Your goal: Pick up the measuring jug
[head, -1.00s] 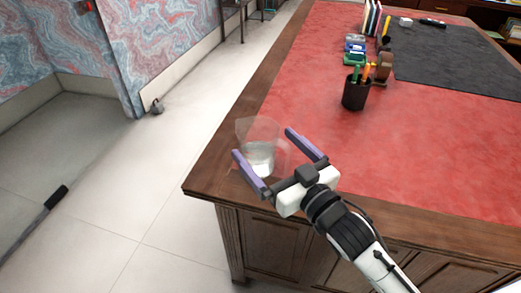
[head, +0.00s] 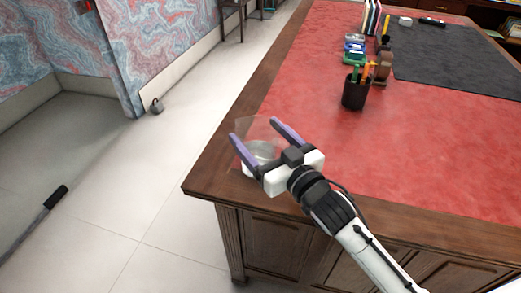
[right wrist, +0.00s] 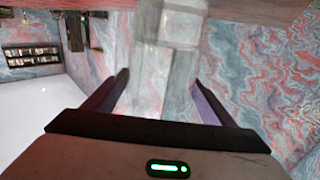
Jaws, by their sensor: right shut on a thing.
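The measuring jug (head: 260,150) is a clear, see-through vessel with a whitish lower part. It is at the near left corner of the desk, between the fingers of my right gripper (head: 255,129). That gripper is shut on it, one purple finger on each side. Part of the jug is hidden by the fingers and palm. I cannot tell if its base touches the desk. In the right wrist view the jug (right wrist: 165,70) shows as a pale see-through shape between the fingers. My left gripper is not in view.
The wooden desk has a red leather top (head: 420,150). A black pen cup (head: 355,96) stands behind the jug, with a tape dispenser (head: 383,68) and several small items beyond it. A dark mat (head: 455,80) lies at the right. The desk's left edge is close to the jug.

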